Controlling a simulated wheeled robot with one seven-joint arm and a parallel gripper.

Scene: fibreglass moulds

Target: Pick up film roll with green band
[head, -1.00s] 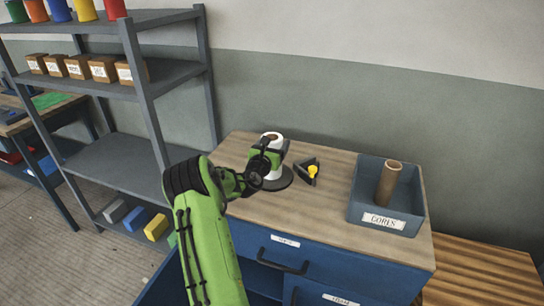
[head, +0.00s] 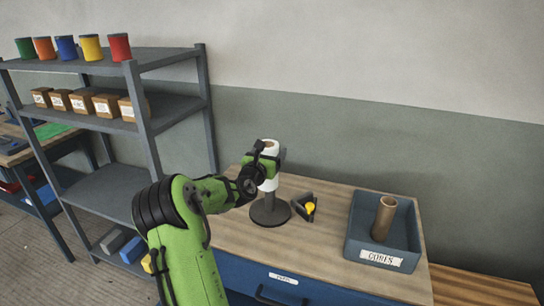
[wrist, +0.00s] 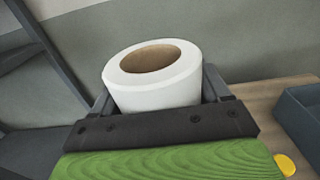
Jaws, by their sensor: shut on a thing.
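The white film roll (head: 269,185) with a brown core is upright in my gripper (head: 265,168), above the dark round stand (head: 270,212) on the cabinet top. The stand's post shows below the roll; I cannot tell whether its tip is still inside the core. In the wrist view the roll (wrist: 155,92) sits between the two dark fingers, which are shut on its sides. My gripper hides the roll's middle, and I cannot make out a green band on it.
A dark holder with a yellow part (head: 309,208) lies just right of the stand. A blue-grey bin labelled CORES (head: 381,258) holds a brown tube (head: 384,218). A grey shelf (head: 140,110) with coloured cans and small boxes stands at left. The wall is close behind.

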